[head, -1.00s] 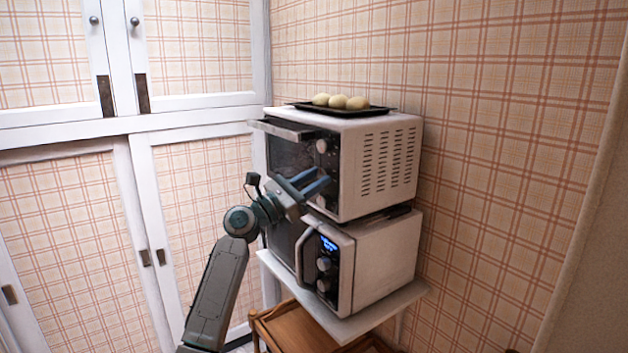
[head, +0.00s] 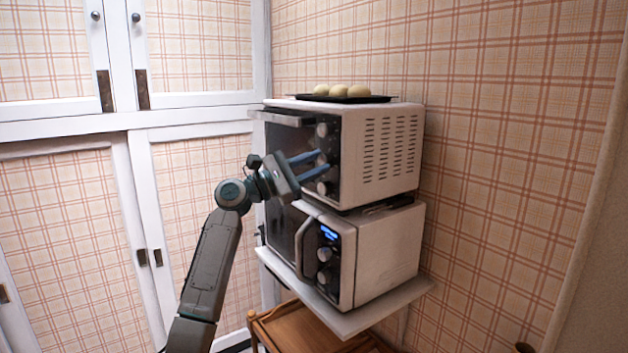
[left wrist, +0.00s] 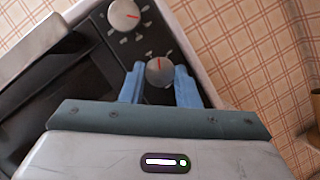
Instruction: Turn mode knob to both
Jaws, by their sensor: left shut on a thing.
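The white toaster oven (head: 380,155) stands on top of the microwave, with a column of knobs on its dark front panel. My left gripper (head: 321,163) reaches this panel from the left. In the left wrist view my left gripper (left wrist: 157,75) has its blue fingers on either side of the middle knob (left wrist: 159,71) and is shut on it. This knob is round and grey, with a red pointer line that is close to upright in that view. The upper knob (head: 322,130) is free and also shows in the left wrist view (left wrist: 124,14). The lower knob (head: 323,188) sits below the fingers. My right gripper is out of view.
A dark tray (head: 380,99) with several pale buns lies on the oven. The microwave (head: 385,255), with its blue display, stands underneath on a white shelf (head: 350,320). A wooden cart (head: 290,330) is below. White cabinet doors (head: 200,60) stand at left.

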